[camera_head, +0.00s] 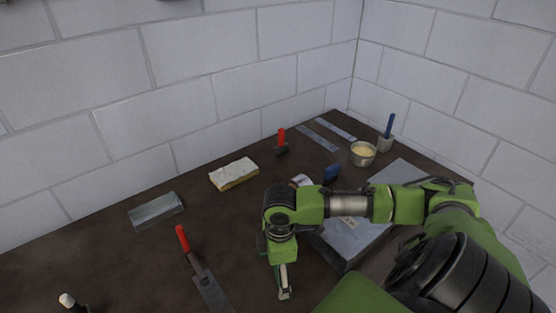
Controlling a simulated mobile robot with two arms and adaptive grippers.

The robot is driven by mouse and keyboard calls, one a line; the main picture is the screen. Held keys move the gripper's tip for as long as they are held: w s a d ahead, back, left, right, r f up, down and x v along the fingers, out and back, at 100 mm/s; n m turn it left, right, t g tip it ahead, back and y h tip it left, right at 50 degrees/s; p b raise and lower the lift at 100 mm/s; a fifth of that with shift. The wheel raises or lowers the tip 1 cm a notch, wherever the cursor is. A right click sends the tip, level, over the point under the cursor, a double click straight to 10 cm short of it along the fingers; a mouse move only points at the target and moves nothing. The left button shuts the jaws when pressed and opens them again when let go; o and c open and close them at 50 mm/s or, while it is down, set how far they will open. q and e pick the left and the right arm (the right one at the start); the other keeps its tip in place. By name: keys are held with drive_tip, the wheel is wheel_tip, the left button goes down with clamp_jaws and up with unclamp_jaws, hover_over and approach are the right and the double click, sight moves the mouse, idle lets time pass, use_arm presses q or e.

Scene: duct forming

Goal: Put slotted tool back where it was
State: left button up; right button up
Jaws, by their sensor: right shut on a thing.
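My right arm comes in from the lower right and reaches over the table. My right gripper (281,270) points down over the front middle of the table, shut on a narrow pale metal piece (284,292), which looks to be the slotted tool. Most of that piece is hidden by the gripper, so its slot cannot be made out. Whether it touches the table is unclear. My left gripper is not in view.
A red-handled flat tool (195,262) lies left of the gripper. A grey panel (345,240) lies under my arm.

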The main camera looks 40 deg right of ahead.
drive_tip(key=o, duration=1.9)
wheel_tip(320, 180, up, 12)
drive_tip(key=shift+s+r+b, duration=0.1)
drive_tip(key=shift+s+b, duration=0.05)
drive_tip(key=shift+b, duration=0.35)
